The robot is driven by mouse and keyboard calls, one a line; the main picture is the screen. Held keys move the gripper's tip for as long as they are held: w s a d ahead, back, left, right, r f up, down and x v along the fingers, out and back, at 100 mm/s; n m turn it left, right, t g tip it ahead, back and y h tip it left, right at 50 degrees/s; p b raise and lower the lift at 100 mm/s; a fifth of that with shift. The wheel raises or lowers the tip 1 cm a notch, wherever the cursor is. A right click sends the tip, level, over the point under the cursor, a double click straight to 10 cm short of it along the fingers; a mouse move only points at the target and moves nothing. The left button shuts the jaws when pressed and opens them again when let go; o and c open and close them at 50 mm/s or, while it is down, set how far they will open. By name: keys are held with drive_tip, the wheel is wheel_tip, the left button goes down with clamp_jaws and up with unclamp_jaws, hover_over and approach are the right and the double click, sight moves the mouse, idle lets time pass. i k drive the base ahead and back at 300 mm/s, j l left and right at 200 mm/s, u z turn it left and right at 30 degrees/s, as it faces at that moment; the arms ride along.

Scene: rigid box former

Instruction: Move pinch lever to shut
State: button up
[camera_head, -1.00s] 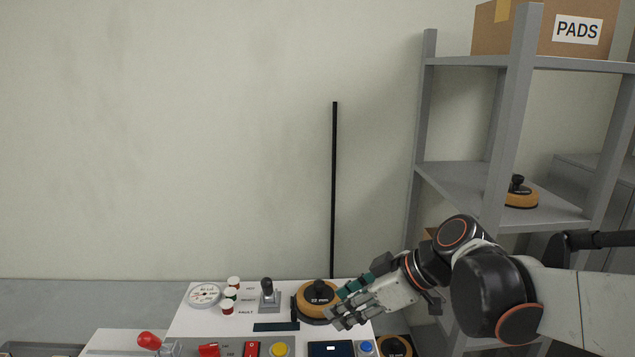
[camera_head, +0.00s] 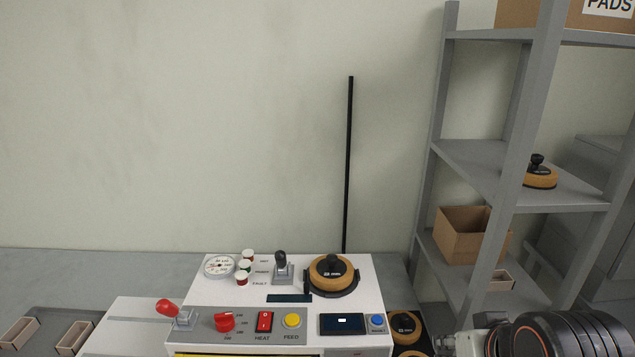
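The machine has two levers, and I see no readable label that tells which is the pinch lever. One lever with a red grip (camera_head: 169,307) stands at the left of the front panel, its grip tilted up and to the left. The other lever with a black knob (camera_head: 281,262) stands nearly upright on a grey base on the white top. My gripper (camera_head: 452,343) shows only in part at the bottom edge, right of the machine and apart from both levers. Its fingers cannot be made out.
The front panel carries a red knob (camera_head: 224,322), a heat switch (camera_head: 264,321), a yellow button (camera_head: 292,320) and a display (camera_head: 342,324). An orange-black disc (camera_head: 333,273) sits on the top. A grey shelf (camera_head: 480,150) stands at right. Trays (camera_head: 75,338) lie at lower left.

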sight(280, 256)
drive_tip(key=j+z, duration=0.25)
drive_tip(key=z, duration=0.15)
drive_tip(key=k+j+z, duration=0.1)
drive_tip(key=z, duration=0.25)
drive_tip(key=k+j+z, duration=0.15)
drive_tip(key=j, duration=0.4)
drive_tip(key=k+j+z, duration=0.15)
drive_tip(key=k+j, duration=0.2)
drive_tip(key=j, duration=0.15)
drive_tip(key=k+j+z, duration=0.15)
drive_tip(key=k+j, duration=0.15)
drive_tip(key=j, duration=0.15)
drive_tip(key=k+j+z, duration=0.15)
drive_tip(key=k+j, duration=0.15)
drive_tip(key=j, duration=0.15)
drive_tip(key=k+j, duration=0.5)
drive_tip(key=j, duration=0.15)
drive_tip(key=k+j, duration=0.5)
drive_tip(key=j, duration=0.15)
